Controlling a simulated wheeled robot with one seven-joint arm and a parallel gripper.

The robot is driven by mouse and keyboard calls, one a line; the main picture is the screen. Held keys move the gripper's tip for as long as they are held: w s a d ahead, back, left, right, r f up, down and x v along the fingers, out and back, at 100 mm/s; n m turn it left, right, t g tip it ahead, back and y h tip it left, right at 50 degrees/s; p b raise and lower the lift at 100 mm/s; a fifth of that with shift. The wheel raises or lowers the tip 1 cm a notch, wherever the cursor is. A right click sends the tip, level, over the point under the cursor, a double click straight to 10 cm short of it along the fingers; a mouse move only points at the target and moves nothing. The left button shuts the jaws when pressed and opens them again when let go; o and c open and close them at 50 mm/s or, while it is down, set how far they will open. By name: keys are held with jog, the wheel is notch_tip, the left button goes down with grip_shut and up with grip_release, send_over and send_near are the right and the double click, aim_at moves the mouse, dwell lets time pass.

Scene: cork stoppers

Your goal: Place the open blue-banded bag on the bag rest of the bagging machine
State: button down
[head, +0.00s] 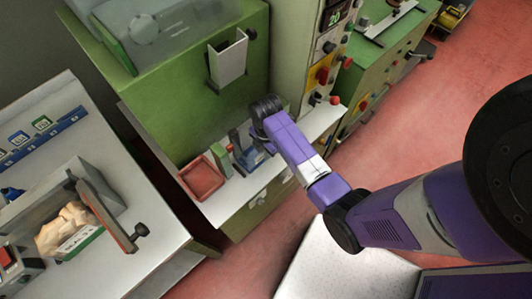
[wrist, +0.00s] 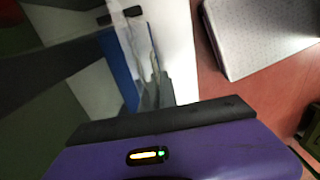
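The green bagging machine (head: 160,115) stands in the upper middle of the head view, with a metal chute (head: 228,62) on its front above a white shelf (head: 222,208). A small blue-grey piece (head: 246,158) stands on the shelf under my dark wrist; I cannot tell whether it is the bag rest or part of the bag. In the wrist view a clear film-like sheet (wrist: 160,50), possibly the bag, stands beside a blue panel (wrist: 119,68). My gripper (wrist: 154,92) is at the film's lower end. Whether its fingers are closed on the film is unclear.
A red tray (head: 203,179) lies on the shelf left of the blue-grey piece. The control column (head: 325,60) with knobs rises to the right. Red floor (head: 258,252) is open in front.

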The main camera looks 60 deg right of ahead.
jog(key=shift+f, duration=0.3)
jog(key=shift+f, duration=0.15)
jog(key=c, duration=1.7)
grip_release()
notch_tip(320, 180, up, 12)
jog(key=shift+r, duration=0.2)
